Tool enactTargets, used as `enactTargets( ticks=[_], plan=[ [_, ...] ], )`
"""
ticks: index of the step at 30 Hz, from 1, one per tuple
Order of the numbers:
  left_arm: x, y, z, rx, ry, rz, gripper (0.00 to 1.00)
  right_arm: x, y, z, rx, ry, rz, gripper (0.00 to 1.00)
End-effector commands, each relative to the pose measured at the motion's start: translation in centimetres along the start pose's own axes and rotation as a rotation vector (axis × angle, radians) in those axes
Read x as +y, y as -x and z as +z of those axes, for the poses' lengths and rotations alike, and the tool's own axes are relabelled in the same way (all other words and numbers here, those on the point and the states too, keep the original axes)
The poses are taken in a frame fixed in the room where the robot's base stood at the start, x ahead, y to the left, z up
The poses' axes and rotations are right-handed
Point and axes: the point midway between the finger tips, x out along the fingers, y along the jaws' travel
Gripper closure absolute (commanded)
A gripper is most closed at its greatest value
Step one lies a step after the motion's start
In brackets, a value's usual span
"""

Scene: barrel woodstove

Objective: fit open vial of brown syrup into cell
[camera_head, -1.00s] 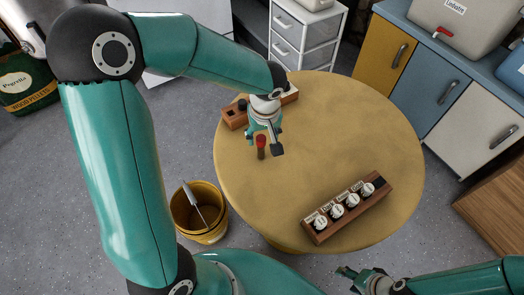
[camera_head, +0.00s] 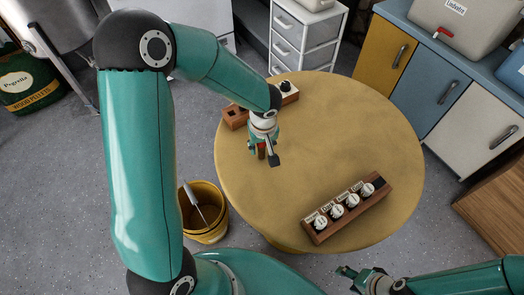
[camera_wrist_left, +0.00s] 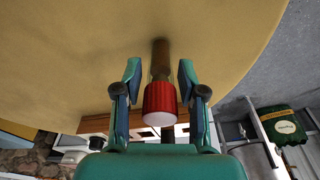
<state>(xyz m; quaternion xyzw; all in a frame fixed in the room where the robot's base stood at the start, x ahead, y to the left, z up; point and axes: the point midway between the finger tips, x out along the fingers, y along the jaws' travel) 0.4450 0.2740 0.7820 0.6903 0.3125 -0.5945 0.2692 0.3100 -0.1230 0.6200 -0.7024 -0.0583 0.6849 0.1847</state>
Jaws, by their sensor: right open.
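A small vial (camera_wrist_left: 160,98) with a ribbed red top and a brownish body stands on the round table in the left wrist view. In the head view it is mostly hidden by my left gripper (camera_head: 266,157). In the left wrist view that gripper's fingers (camera_wrist_left: 160,70) are spread on either side of the vial, with gaps visible beside it. My right gripper (camera_head: 346,273) is open and empty, off the table's front edge.
A yellow bucket (camera_head: 208,236) holding a long tool stands on the floor at left.

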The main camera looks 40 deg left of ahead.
Motion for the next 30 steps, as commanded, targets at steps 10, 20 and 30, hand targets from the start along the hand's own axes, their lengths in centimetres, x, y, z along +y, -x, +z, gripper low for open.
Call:
enactTargets(
  ticks=[10, 20, 30],
  plan=[
    [0.0, 0.0, 0.0, 0.000, 0.000, 0.000, 1.00, 0.0, 0.0, 0.0, 0.000, 0.000, 0.000, 0.43],
    [0.0, 1.0, -0.2, 0.003, 0.001, 0.001, 1.00, 0.0, 0.1, 0.0, 0.000, 0.000, 0.000, 0.43],
    [0.1, 6.9, -1.2, 0.006, 0.004, 0.006, 1.00, -0.2, 0.6, 0.0, 0.000, 0.000, 0.000, 0.43]
  ],
)
